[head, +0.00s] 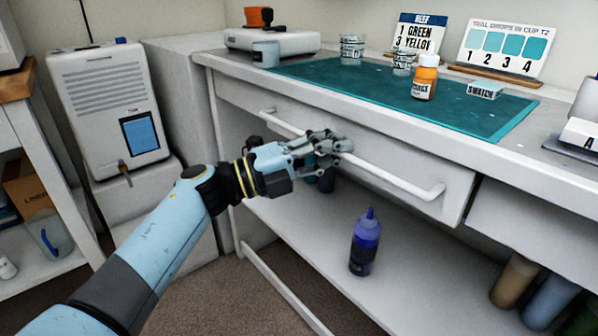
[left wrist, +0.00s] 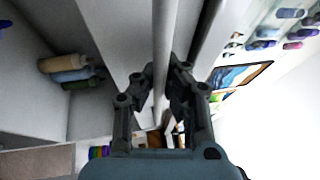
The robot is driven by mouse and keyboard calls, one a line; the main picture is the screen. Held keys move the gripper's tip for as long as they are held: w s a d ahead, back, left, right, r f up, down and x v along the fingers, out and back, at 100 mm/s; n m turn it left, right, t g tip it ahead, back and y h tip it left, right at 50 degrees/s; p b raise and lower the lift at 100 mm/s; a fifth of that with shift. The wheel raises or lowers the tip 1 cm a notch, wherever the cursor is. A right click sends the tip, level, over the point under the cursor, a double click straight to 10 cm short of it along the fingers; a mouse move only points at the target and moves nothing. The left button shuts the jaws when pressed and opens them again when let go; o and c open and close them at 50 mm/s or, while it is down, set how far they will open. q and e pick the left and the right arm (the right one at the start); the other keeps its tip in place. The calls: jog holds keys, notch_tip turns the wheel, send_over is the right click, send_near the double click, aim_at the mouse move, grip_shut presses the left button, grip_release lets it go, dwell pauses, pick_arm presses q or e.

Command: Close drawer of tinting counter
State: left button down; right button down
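The tinting counter (head: 215,62) has a white drawer (head: 400,165) under its top, with a long white bar handle (head: 400,181). The drawer front's right end stands a little proud of the panel beside it. My left gripper (head: 325,143) is at the middle of the handle. In the left wrist view, the handle (left wrist: 162,45) runs between the two fingers (left wrist: 163,72), which close in on both sides of it. The exact contact is partly hidden. My right gripper is in neither view.
A blue bottle (head: 365,242) stands on the shelf below the drawer. A white machine (head: 110,105) stands left.

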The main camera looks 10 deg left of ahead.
pick_arm(q)
jog(key=shift+w+d+f, duration=0.2)
jog(key=shift+w+d, duration=0.45)
jog(key=shift+w, duration=0.2)
jog(key=c, duration=2)
grip_release()
jog(key=o, duration=0.6)
jog(key=shift+w, duration=0.1)
jog(key=v, duration=1.2)
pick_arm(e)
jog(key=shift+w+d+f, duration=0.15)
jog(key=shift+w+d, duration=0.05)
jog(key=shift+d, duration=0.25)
